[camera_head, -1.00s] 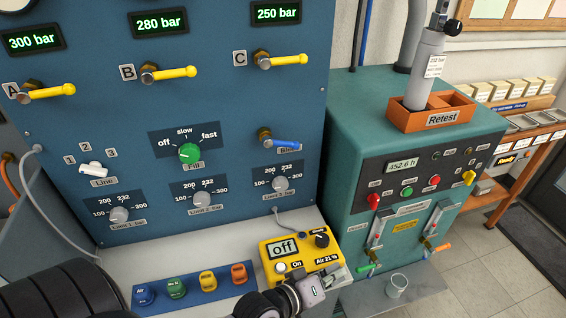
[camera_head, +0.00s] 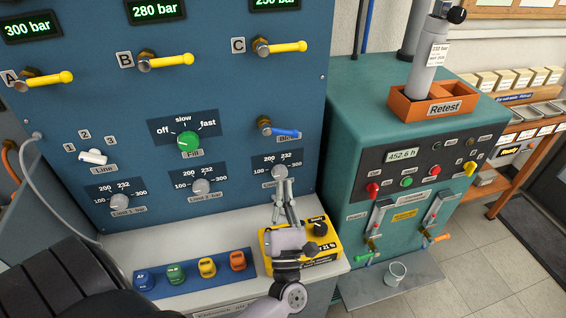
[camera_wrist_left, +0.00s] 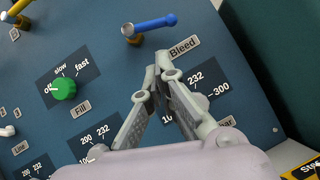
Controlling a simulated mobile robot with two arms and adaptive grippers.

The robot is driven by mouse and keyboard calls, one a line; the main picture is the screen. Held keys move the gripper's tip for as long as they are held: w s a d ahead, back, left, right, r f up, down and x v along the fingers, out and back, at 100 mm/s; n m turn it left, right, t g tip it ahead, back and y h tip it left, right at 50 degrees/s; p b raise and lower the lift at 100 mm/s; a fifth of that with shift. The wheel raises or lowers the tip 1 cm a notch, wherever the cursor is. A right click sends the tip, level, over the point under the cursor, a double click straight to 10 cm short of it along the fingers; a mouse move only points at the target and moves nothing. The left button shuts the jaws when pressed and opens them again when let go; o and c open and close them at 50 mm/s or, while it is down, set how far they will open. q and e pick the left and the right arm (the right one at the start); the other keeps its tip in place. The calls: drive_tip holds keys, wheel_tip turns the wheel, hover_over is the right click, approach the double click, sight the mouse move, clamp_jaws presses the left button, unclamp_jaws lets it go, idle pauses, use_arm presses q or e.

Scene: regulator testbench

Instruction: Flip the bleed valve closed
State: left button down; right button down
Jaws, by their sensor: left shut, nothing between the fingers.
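The bleed valve has a blue lever (camera_head: 284,132) on a brass stem, at the right side of the blue panel (camera_head: 225,100). The lever points right and slightly down in the head view. In the left wrist view the blue lever (camera_wrist_left: 155,22) is at the top, above the "Bleed" label (camera_wrist_left: 184,47). My left gripper (camera_head: 281,172) is shut and empty, in front of the right limit knob and below the lever, apart from it. Its fingertips (camera_wrist_left: 158,78) meet just below the "Bleed" label in the wrist view. My right gripper is not in view.
A green fill knob (camera_head: 188,142) is left of the lever. Yellow levers, such as valve C (camera_head: 285,46), are above. A yellow analyser (camera_head: 318,240) sits on the ledge beneath my left gripper. A teal machine (camera_head: 365,105) stands to the right.

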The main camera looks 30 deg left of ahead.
sight(282, 132)
use_arm(q)
drive_tip(key=p+x, duration=0.4)
drive_tip(key=x, duration=0.5)
drive_tip(key=shift+w+r, duration=0.2)
drive_tip(key=shift+w, duration=0.05)
drive_tip(key=shift+a, duration=0.1)
